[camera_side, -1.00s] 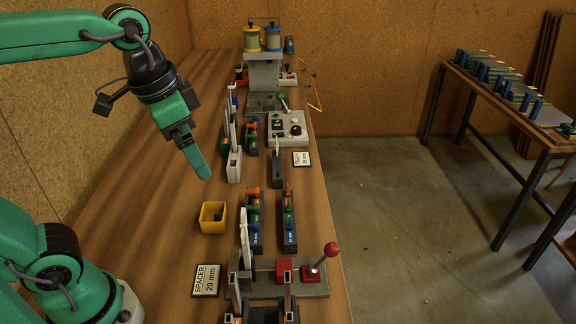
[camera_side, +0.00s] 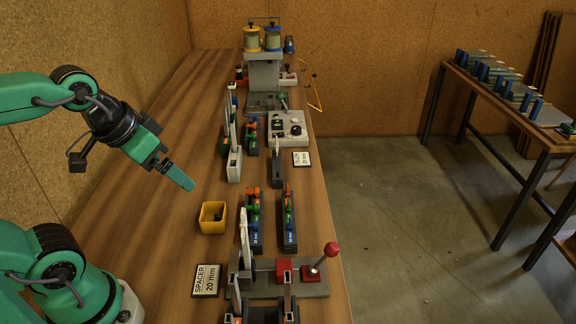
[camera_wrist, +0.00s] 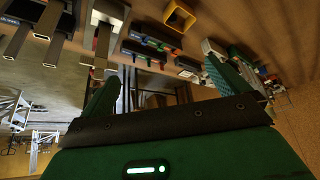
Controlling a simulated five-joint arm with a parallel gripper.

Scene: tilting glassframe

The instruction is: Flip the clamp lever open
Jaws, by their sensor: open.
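A lever with a red ball knob (camera_side: 331,249) stands on a grey base plate (camera_side: 262,290) at the near end of the bench, beside a red block (camera_side: 287,265). Its arm leans up and to the right; I take it for the clamp lever. My gripper (camera_side: 190,186) hangs in the air over the left part of the bench, up and left of the lever and well apart from it. In the wrist view my gripper (camera_wrist: 168,85) has its two green fingers spread with nothing between them. I cannot make out the lever in that view.
A yellow bin (camera_side: 203,228) sits just below and right of my gripper. Dark racks with coloured parts (camera_side: 289,235) stand between it and the bench's right edge. A "SPACER 20 mm" card (camera_side: 207,281) lies near the front. The wood left of the bin is clear.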

